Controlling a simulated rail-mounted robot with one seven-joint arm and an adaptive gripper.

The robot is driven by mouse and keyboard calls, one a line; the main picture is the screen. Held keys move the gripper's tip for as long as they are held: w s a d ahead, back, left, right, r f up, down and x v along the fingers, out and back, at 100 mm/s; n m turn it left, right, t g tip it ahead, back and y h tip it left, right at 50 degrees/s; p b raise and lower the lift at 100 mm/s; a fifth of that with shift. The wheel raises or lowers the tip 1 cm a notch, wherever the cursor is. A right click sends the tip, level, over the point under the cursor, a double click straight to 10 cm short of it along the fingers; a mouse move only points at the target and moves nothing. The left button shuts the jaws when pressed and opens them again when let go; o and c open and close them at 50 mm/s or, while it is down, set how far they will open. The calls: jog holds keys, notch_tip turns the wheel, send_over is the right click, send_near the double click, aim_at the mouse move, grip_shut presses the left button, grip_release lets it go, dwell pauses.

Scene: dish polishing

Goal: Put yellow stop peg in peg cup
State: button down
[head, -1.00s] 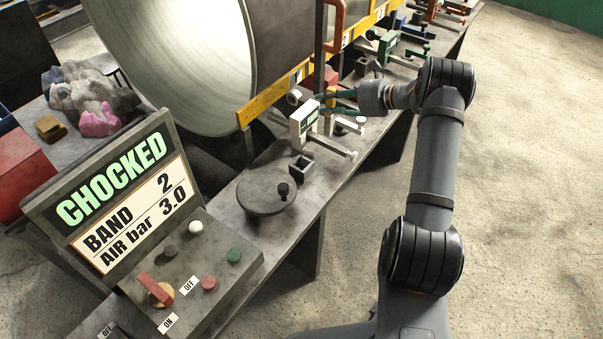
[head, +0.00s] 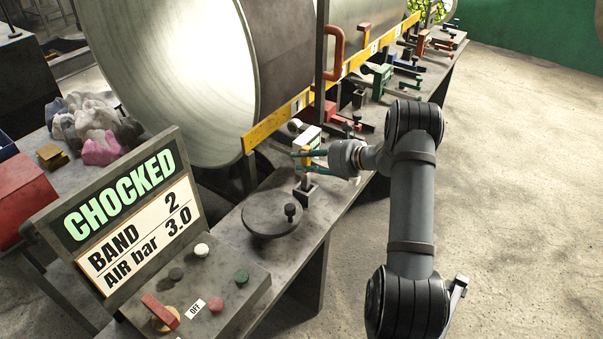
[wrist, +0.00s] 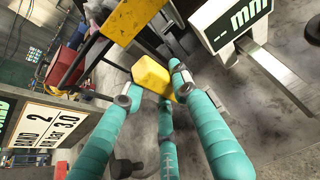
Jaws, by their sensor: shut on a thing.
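The yellow stop peg (wrist: 152,75) is held between the teal fingers of my gripper (wrist: 165,92) in the wrist view. In the head view, my gripper (head: 303,165) is shut around the peg (head: 306,154), partly hidden by the fingers. The peg cup (head: 305,193) is a small dark square box on the bench, just below the gripper in the head view. The peg's lower end is hard to make out, and I cannot tell whether it touches or enters the cup. The cup is not clearly visible in the wrist view.
A white gauge block (head: 312,139) stands just behind the gripper and also shows in the wrist view (wrist: 228,22). A round grey plate with a knob (head: 272,215) lies left of the cup. A yellow rail (head: 275,122) and the large drum (head: 185,70) are behind. The control panel (head: 210,290) is in front.

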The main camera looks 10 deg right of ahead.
notch_tip(320, 180, down, 4)
jog(key=shift+w+d+r+b, duration=0.1)
jog(key=shift+d+b, duration=0.05)
jog(key=shift+b, duration=1.05)
jog(key=c, duration=1.4)
grip_release()
jog(key=shift+c, duration=0.2)
jog(key=shift+o, duration=0.3)
jog(key=b+v, duration=0.1)
jog(key=v, duration=1.1)
jog(key=shift+b, duration=0.4)
